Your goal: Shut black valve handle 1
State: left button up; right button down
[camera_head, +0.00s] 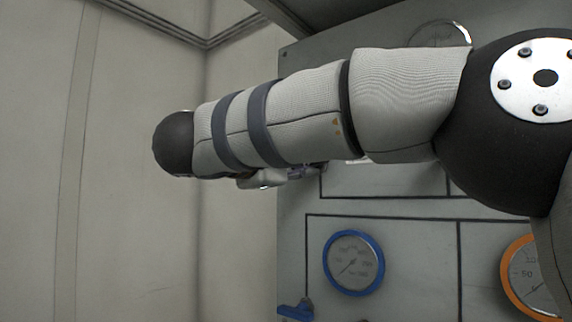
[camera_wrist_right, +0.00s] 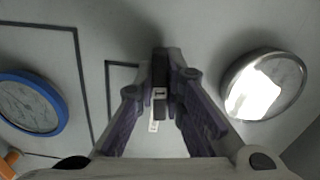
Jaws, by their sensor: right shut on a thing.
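Black valve handle 1 (camera_wrist_right: 159,70) shows in the middle of the right wrist view, a dark bar with a small "1" label on its near end. My right gripper (camera_wrist_right: 161,92) has its two fingers on either side of the handle and is shut on it. In the head view my right arm reaches across the panel from the right and hides the handle. Only a small part of my right gripper (camera_head: 290,174) shows below the forearm there. My left gripper is in neither view.
The grey panel (camera_head: 400,240) carries a blue-rimmed gauge (camera_head: 354,262), an orange-rimmed gauge (camera_head: 535,275) and a silver-rimmed gauge (camera_wrist_right: 264,86). A blue handle (camera_head: 296,310) sits at the panel's lower left. A pale wall (camera_head: 140,230) stands left of the panel.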

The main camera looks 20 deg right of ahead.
jog(key=shift+r+m, duration=0.1)
jog(key=shift+m, duration=0.9)
jog(key=c, duration=1.7)
grip_release()
jog(key=v, duration=1.2)
jog(key=shift+w, duration=0.1)
